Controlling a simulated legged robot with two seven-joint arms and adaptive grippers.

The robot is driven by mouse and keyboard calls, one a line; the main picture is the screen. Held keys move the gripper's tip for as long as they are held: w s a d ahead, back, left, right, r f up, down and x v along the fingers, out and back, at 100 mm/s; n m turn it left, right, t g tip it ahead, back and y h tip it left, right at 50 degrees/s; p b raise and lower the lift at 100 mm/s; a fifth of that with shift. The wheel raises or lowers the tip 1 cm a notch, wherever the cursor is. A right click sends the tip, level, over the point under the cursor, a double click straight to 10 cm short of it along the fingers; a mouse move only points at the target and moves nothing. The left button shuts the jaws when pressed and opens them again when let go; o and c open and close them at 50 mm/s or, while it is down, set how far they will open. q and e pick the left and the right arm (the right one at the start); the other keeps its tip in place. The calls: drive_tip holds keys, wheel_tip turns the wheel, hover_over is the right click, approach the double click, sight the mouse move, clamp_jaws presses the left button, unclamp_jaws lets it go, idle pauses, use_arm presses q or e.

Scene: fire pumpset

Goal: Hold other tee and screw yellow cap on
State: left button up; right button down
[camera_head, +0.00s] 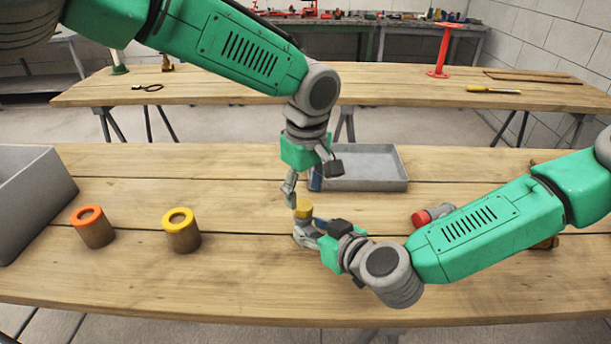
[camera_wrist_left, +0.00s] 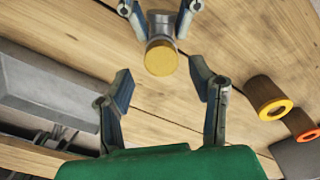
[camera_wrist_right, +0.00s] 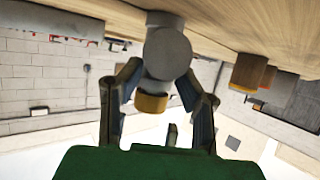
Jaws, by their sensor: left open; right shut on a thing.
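A grey tee (camera_wrist_right: 167,55) is gripped between the fingers of my right gripper (camera_head: 312,232), just above or on the front table. The yellow cap (camera_head: 303,208) sits on the tee's upper end; in the left wrist view the cap (camera_wrist_left: 161,58) faces the camera, with the tee behind it. I cannot tell whether it is threaded. My left gripper (camera_head: 311,182) points down from above, fingers apart. In the left wrist view its open fingers (camera_wrist_left: 163,85) are empty, and the capped tee lies just beyond their tips.
A yellow-rimmed cylinder (camera_head: 183,236) and an orange-rimmed one (camera_head: 94,232) stand at left beside a grey bin (camera_head: 30,205). A grey tray (camera_head: 375,183) lies behind the grippers. A red-ended grey fitting (camera_head: 422,218) lies by my right arm. The front table strip is clear.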

sight(304, 204)
use_arm(q)
drive_tip(key=shift+f, duration=2)
use_arm(e)
drive_tip(key=shift+s+d+f, duration=0.1)
drive_tip(key=shift+f, duration=0.25)
